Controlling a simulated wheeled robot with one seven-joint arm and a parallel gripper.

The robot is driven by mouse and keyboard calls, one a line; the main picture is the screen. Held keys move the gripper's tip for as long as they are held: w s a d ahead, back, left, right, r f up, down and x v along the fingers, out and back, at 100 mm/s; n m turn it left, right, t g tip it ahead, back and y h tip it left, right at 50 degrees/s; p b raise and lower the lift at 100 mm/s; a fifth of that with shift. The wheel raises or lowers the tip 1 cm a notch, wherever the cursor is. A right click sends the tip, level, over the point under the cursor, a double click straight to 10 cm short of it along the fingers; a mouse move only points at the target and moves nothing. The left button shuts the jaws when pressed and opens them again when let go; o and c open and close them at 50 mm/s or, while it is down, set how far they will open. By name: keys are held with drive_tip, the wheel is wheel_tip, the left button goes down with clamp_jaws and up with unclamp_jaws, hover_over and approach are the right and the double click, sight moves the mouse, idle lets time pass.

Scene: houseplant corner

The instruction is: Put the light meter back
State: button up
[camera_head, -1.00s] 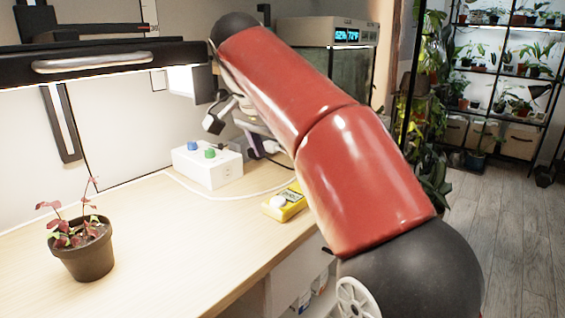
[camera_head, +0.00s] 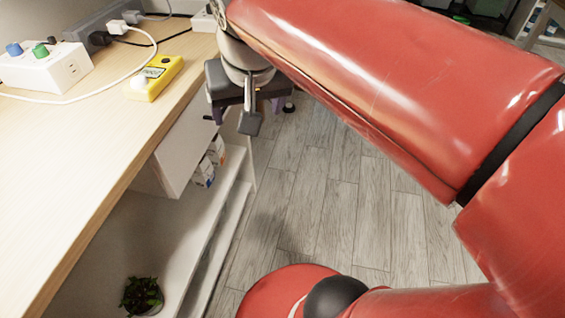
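The light meter (camera_head: 155,78), a yellow device with a small display and a white dome, lies on the wooden table top near its right edge. My gripper (camera_head: 249,121) hangs at the upper middle, to the right of the meter and beyond the table edge, over the floor side. It is apart from the meter. One dark fingertip shows clearly; the rest is hard to separate from the dark shapes around it, so its opening cannot be told. I see nothing held in it.
A white box with blue and green knobs (camera_head: 45,68) stands left of the meter, with a white cable (camera_head: 85,99) nearby. A white drawer-like unit (camera_head: 180,155) and shelves with small boxes (camera_head: 205,170) are under the table. A small plant (camera_head: 141,294) sits low down. Grey floor (camera_head: 320,190) is clear.

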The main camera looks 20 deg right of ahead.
drive_tip(key=s+d+f+n, duration=0.1)
drive_tip(key=s+d+f, duration=0.1)
drive_tip(key=s+f, duration=0.5)
wheel_tip(320, 180, down, 3)
drive_tip(key=shift+s+d+f+n+t, duration=0.1)
drive_tip(key=shift+s+d+n+t, duration=0.2)
drive_tip(key=shift+s+t, duration=0.1)
idle(1.2)
